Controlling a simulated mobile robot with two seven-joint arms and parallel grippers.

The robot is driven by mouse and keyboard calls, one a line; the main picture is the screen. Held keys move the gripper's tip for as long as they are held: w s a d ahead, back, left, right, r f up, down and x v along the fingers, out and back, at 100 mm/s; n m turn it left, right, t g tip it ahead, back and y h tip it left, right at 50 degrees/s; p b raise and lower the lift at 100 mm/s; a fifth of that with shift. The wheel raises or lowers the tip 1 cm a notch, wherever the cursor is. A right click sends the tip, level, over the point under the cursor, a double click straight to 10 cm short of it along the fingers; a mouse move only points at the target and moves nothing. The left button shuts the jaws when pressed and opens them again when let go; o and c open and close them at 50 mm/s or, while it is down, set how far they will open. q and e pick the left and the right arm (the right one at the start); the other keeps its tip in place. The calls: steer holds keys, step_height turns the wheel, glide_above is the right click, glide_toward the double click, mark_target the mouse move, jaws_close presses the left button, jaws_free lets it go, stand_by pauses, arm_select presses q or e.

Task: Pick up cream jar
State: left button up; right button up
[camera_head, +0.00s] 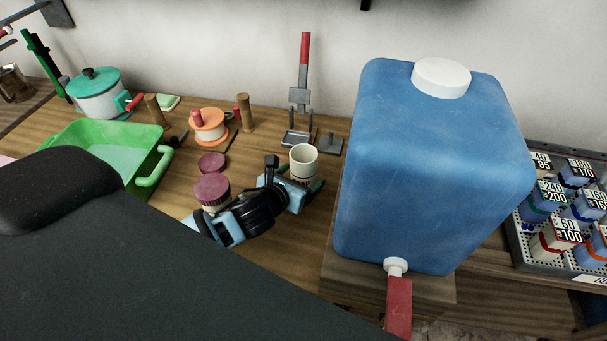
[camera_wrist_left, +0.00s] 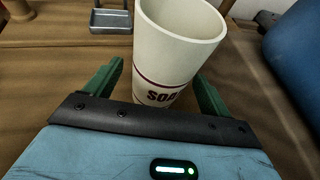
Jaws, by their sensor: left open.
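A cream-coloured open-topped jar (camera_head: 304,158) stands upright on the wooden counter, left of the blue tank. In the left wrist view the jar (camera_wrist_left: 175,50) has dark red bands and lettering that starts "SOA"; the rest is cut off. My left gripper (camera_head: 297,178) is open, with one green finger on each side of the jar's lower part. The wrist view shows the gripper (camera_wrist_left: 160,80) close behind the jar, and I cannot tell whether the fingers touch it. The jar's base is partly hidden by the gripper. My right gripper is not in view.
A big blue tank (camera_head: 430,165) stands close on the right. A maroon-lidded jar (camera_head: 212,190) is beside my left wrist. A metal tray (camera_head: 297,140) lies behind the cream jar. A green basin (camera_head: 100,145) and an orange-lidded pot (camera_head: 208,125) are farther left.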

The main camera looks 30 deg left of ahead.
mark_target(297, 170)
arm_select(q)
steer(key=shift+x, duration=1.15)
steer(key=c, duration=1.2)
steer(key=shift+r, duration=0.15)
steer(key=shift+r, duration=1.55)
steer(key=shift+s+r, duration=0.2)
steer(key=shift+s+a+r, duration=0.2)
steer(key=shift+s, duration=2.4)
steer(key=shift+s+a+r, duration=0.2)
steer(key=shift+s, duration=2.4)
steer(key=shift+s+a+r, duration=0.25)
steer(key=shift+s, duration=2.3)
